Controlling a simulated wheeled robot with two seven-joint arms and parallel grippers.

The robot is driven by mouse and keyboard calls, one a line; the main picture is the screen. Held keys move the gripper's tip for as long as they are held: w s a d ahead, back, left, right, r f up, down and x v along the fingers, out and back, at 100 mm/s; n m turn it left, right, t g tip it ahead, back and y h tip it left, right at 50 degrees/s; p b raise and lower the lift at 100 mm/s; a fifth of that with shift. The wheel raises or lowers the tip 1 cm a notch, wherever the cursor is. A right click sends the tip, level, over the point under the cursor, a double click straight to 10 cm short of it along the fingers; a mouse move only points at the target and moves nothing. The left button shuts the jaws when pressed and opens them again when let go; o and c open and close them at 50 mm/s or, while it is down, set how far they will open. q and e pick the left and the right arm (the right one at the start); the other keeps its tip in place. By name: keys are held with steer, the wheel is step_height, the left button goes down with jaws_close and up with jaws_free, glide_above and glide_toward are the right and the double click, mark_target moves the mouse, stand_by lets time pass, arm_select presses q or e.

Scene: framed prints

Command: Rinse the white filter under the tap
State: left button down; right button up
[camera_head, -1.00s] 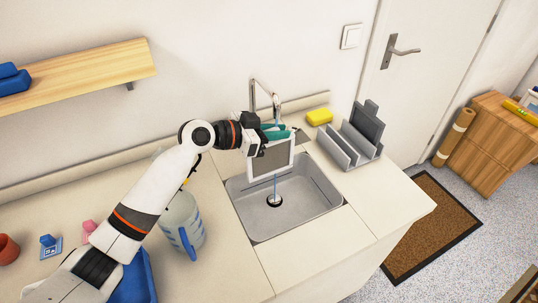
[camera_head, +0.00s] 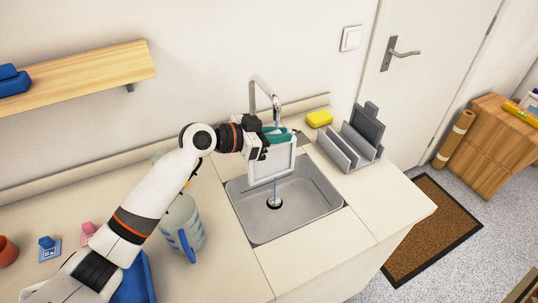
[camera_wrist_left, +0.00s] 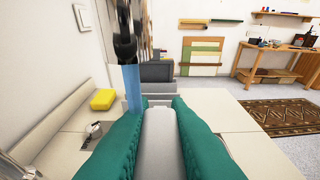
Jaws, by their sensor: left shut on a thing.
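The white filter (camera_head: 272,164) is a flat square panel with a white frame and a pale face. It hangs upright over the sink (camera_head: 300,208), under the tap (camera_head: 265,90). My left gripper (camera_head: 277,136), with green fingertips, is shut on its top edge. In the left wrist view the pale filter edge (camera_wrist_left: 160,142) sits between both green fingers. A blue water stream (camera_wrist_left: 132,88) runs down from the tap and also shows below the filter, falling towards the drain. The gripper and filter hide part of the stream. My right gripper is out of view.
A yellow sponge (camera_head: 319,118) and a grey slotted rack (camera_head: 352,141) stand right of the sink. A jug with a blue handle (camera_head: 182,227) stands left of it, beside my arm. The counter front right of the sink is clear.

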arm_select(q)
steer(key=shift+a, duration=0.1)
steer(key=shift+s+a, duration=0.8)
steer(key=shift+a, duration=0.3)
steer(key=s+a, duration=0.2)
steer(key=a, duration=0.1)
steer(key=s+a, duration=0.1)
steer(key=shift+a, duration=0.15)
stand_by(0.7)
